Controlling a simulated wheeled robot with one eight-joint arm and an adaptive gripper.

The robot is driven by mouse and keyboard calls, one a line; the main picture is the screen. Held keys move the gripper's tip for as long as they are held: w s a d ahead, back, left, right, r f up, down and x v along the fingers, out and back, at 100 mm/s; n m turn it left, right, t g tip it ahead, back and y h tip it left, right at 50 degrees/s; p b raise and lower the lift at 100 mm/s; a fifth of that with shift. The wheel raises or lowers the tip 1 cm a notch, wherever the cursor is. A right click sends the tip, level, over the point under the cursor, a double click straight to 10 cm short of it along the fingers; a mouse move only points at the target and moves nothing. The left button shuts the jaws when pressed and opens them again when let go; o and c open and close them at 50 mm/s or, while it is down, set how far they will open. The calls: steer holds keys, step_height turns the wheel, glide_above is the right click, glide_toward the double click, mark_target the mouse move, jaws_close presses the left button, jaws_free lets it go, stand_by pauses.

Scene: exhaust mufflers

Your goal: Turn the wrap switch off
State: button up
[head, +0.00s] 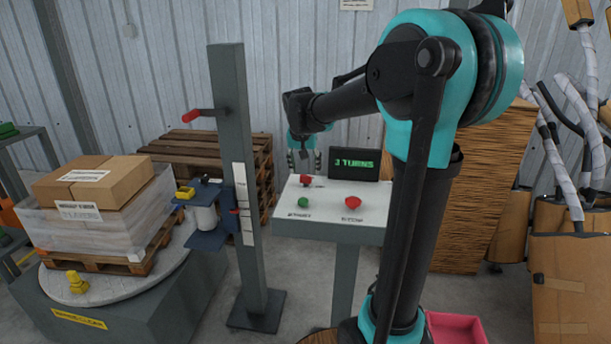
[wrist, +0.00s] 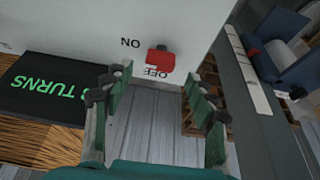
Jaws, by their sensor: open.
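The wrap switch is a small red knob (head: 306,180) at the back left of the white control panel (head: 335,208). In the wrist view the red switch (wrist: 160,60) shows between an ON label (wrist: 130,42) and a partly covered OFF label (wrist: 156,74), both upside down. I cannot tell for sure which label it points to. My gripper (head: 303,158) hangs just above and behind the switch. In the wrist view my gripper (wrist: 157,100) has its fingers wide apart, with nothing between them. The switch lies just beyond the fingertips, apparently untouched.
A display (head: 354,164) with green "TURNS" text stands behind the panel. A green button (head: 303,203) and a red button (head: 352,202) sit in front. A grey post (head: 240,170) rises at left, beside the wrapped pallet (head: 95,225). Wooden pallets (head: 205,160) stand behind.

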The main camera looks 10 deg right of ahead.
mark_target(306, 176)
steer(key=shift+x, duration=2.15)
steer(key=c, duration=1.2)
steer(key=shift+o, duration=0.2)
